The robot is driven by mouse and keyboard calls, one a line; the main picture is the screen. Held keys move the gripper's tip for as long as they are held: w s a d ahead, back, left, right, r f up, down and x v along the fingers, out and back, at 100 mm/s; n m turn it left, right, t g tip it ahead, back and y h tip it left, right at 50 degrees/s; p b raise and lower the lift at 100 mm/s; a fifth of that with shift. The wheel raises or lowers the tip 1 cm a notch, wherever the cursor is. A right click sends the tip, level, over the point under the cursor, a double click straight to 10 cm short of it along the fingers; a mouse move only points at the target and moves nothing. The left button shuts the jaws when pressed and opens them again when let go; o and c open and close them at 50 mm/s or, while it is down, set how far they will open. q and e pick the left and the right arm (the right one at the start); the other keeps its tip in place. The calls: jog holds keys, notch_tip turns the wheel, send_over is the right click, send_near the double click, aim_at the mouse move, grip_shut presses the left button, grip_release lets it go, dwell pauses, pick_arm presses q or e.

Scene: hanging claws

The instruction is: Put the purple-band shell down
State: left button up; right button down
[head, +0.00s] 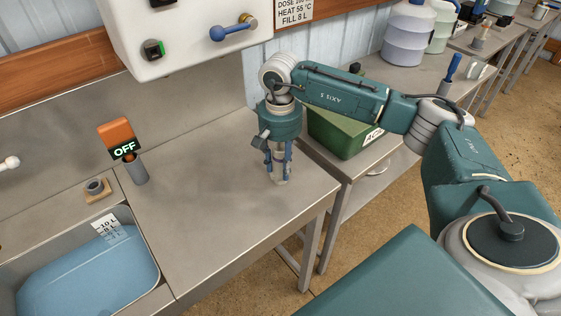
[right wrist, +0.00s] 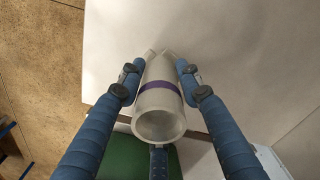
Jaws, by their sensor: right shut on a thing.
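The purple-band shell (right wrist: 160,100) is a pale grey tube with a purple ring around its middle and an open, round end facing the right wrist camera. My right gripper (right wrist: 160,78) is shut on it, with blue fingers around its sides. In the head view the right gripper (head: 279,168) points down over the right part of the steel bench (head: 225,215). The pale lower end of the shell (head: 280,181) shows between the fingertips, at or just above the bench top; I cannot tell whether it touches. My left gripper is not in view.
A green bin (head: 345,135) stands on the neighbouring bench, behind my right arm. A sink with blue water (head: 85,280), an orange OFF display (head: 118,138) and a small wooden-based fitting (head: 96,188) lie to the left. A white machine (head: 180,40) hangs above. The bench middle is clear.

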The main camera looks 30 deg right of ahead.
jog(key=shift+f, duration=0.1)
jog(key=c, duration=1.2)
grip_release()
jog(key=shift+r, duration=0.45)
notch_tip(320, 180, up, 11)
jog(key=b, duration=0.3)
jog(key=shift+r, duration=0.2)
